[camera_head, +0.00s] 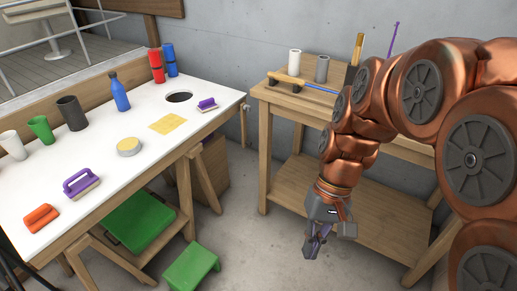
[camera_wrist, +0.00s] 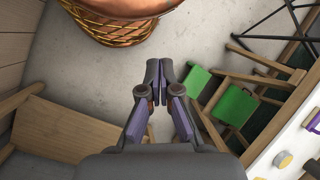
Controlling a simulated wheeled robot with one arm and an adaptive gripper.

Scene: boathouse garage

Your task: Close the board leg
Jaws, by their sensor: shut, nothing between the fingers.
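The white-topped board (camera_head: 140,115) stands on wooden trestle legs along the left and middle of the head view. One splayed wooden leg (camera_head: 205,181) shows under its right end. In the wrist view the board (camera_wrist: 290,145) and its wooden legs (camera_wrist: 262,78) are at the right. I cannot tell which part is the task's leg or whether it is folded. My gripper (camera_head: 317,243) points down over the floor, right of the board and apart from it. In the wrist view my gripper (camera_wrist: 159,75) has its fingertips together, with nothing between them.
A green stool (camera_head: 192,264) stands on the floor between the board and my gripper. A green box (camera_head: 138,220) sits under the board. A wooden workbench (camera_head: 288,103) with a lower shelf stands behind my arm. Bare floor (camera_head: 252,225) lies left of my gripper.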

